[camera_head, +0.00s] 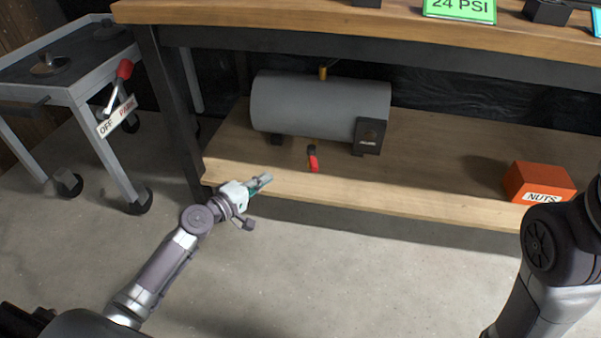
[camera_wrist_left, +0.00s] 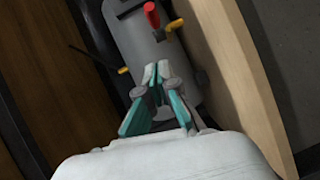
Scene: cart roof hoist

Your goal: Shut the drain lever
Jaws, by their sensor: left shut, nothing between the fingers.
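The drain lever, a short red handle (camera_head: 313,160) with a dark end, shows below the grey tank (camera_head: 305,100) at the front of the lower shelf. In the left wrist view the red handle (camera_wrist_left: 152,14) lies beyond my fingertips, next to a yellow piece (camera_wrist_left: 174,25). My left gripper (camera_head: 265,180) is shut and empty at the shelf's front edge, left of the lever and apart from it. Its closed fingers (camera_wrist_left: 157,70) point toward the tank in the wrist view. My right gripper is not in view; only part of my right arm shows.
The wooden lower shelf (camera_head: 440,165) holds an orange NUTS box (camera_head: 540,182) at right. A dark table leg (camera_head: 170,110) stands left of the tank. A grey cart (camera_head: 75,95) with a red-knobbed lever (camera_head: 124,70) is farther left. The floor in front is clear.

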